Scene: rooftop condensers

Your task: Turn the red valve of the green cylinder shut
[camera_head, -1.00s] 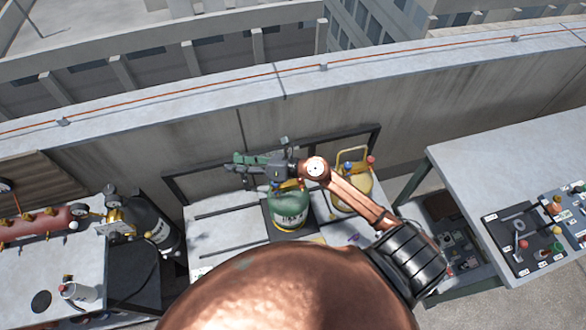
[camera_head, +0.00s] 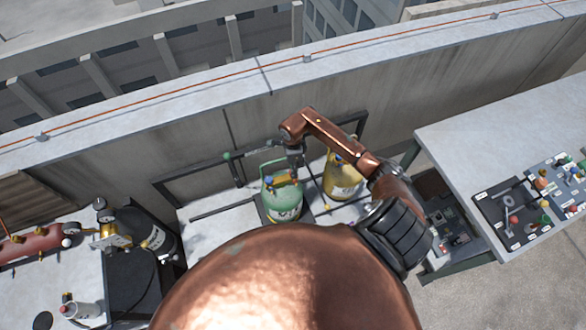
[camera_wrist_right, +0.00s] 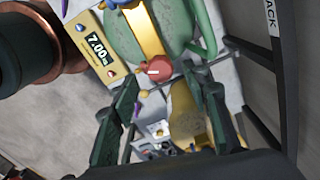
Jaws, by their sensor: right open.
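The green cylinder (camera_head: 283,208) stands upright on a low bench by the parapet wall. Its red valve (camera_wrist_right: 158,69) shows in the right wrist view, beside a brass fitting (camera_wrist_right: 142,30). My right gripper (camera_head: 294,165) points down above the cylinder's top in the head view. In the wrist view its two green fingers (camera_wrist_right: 168,88) are spread wide and empty, and the red valve appears between and just beyond their tips. I cannot tell any contact. The valve is hard to make out in the head view. My left gripper is not in view.
A yellow cylinder (camera_head: 343,182) stands close on the right. A yellow scale display (camera_wrist_right: 95,48) is beside the green cylinder. A dark rack frame (camera_head: 200,170) runs behind. A black tank (camera_head: 148,235) stands left, and a grey table (camera_head: 510,140) with several parts stands right.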

